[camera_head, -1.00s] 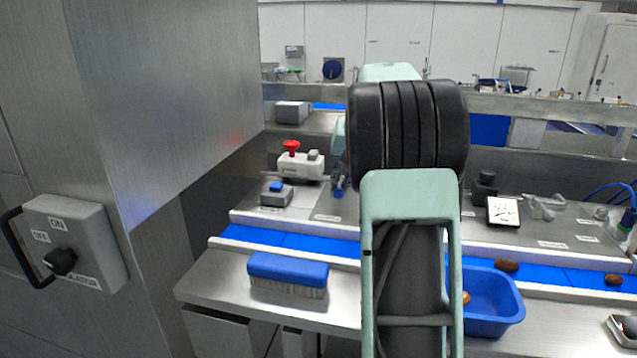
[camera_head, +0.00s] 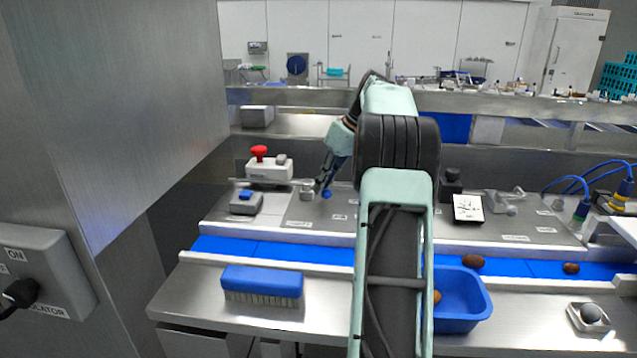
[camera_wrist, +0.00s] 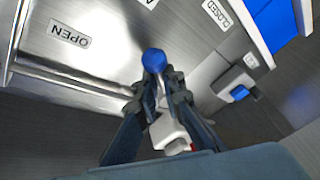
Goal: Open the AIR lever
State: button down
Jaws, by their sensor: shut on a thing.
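The AIR lever ends in a round blue knob (camera_wrist: 153,60), which also shows low over the steel deck in the head view (camera_head: 326,194). My gripper (camera_wrist: 158,84) is shut on the lever at its blue knob; the fingers hide most of the lever's arm. In the head view my gripper (camera_head: 325,184) points down at the knob. In the wrist view the knob lies between the OPEN label (camera_wrist: 69,34) on the left and the CLOSED label (camera_wrist: 218,13) on the right. Another label at the top edge is cut off.
A red mushroom button on a white box (camera_head: 268,168) and a grey box with a blue button (camera_head: 246,203) stand left of my gripper. A small grey fitting (camera_head: 306,190) is close beside it. In front run a blue belt (camera_head: 290,250), a brush (camera_head: 262,285) and a blue tub (camera_head: 465,318).

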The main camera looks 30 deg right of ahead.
jog(key=shift+s+d+f+n+g+y, duration=0.15)
jog(key=shift+d+f+n+g+y, duration=0.35)
jog(key=shift+n, duration=0.5)
jog(key=shift+d+n, duration=0.15)
jog(key=shift+n, duration=0.15)
jog(key=c, duration=2)
grip_release()
jog(key=shift+o, duration=0.2)
jog(key=shift+d+r, duration=0.1)
jog(key=shift+r, duration=0.2)
jog(key=shift+a, duration=0.2)
